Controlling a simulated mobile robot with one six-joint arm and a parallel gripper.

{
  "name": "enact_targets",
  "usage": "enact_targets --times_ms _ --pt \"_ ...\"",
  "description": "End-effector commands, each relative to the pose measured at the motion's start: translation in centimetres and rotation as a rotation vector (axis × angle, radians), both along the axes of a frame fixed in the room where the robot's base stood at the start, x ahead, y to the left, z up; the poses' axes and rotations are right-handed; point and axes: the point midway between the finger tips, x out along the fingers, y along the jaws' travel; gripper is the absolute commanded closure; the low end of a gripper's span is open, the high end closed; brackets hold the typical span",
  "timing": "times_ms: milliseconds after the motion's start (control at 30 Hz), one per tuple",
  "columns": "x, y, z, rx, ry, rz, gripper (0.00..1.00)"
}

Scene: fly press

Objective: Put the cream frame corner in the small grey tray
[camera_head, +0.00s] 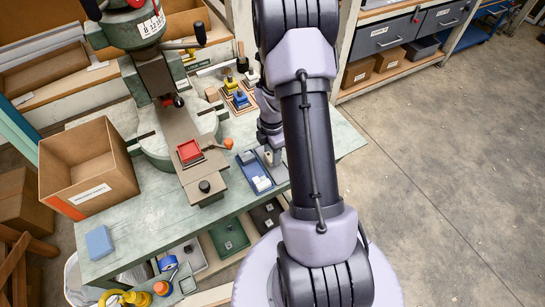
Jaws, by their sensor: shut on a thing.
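My gripper (269,157) points down at the right part of the green bench, close to the right side of a blue tray (262,187). It is shut on a small piece, most likely the cream frame corner, but the jaws and my arm largely hide it. Small whitish pieces lie in the blue tray. A small grey shape (280,174) shows right of the blue tray, partly behind my arm; I cannot tell whether it is the small grey tray. Another grey tray (198,264) stands on the shelf below the bench's front edge.
The fly press (165,130) stands left of my gripper, with a red block (189,152) on its bed. Stamps (238,99) stand behind. Green (229,238) and black (266,216) trays are on the shelf.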

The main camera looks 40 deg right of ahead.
Motion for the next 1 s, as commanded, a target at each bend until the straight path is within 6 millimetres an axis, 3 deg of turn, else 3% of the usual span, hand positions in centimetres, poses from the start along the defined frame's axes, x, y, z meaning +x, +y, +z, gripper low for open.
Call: enact_targets --times_ms 67,400,433,500,533,833,1000 --pt "-0.1 0.0 -1.8 0.001 0.001 0.0 1.0" --pt "-0.1 0.0 -2.0 0.0 0.0 0.0 1.0" --pt "-0.1 0.0 -1.9 0.0 0.0 0.0 0.53" --pt "-0.1 0.0 -1.8 0.0 0.0 0.0 0.4" --pt "-0.1 0.0 -1.8 0.0 0.0 0.0 0.37" --pt "-0.1 0.0 -1.5 0.0 -0.001 0.0 0.37" --pt "0.0 0.0 2.3 -0.003 -0.003 0.0 0.37"
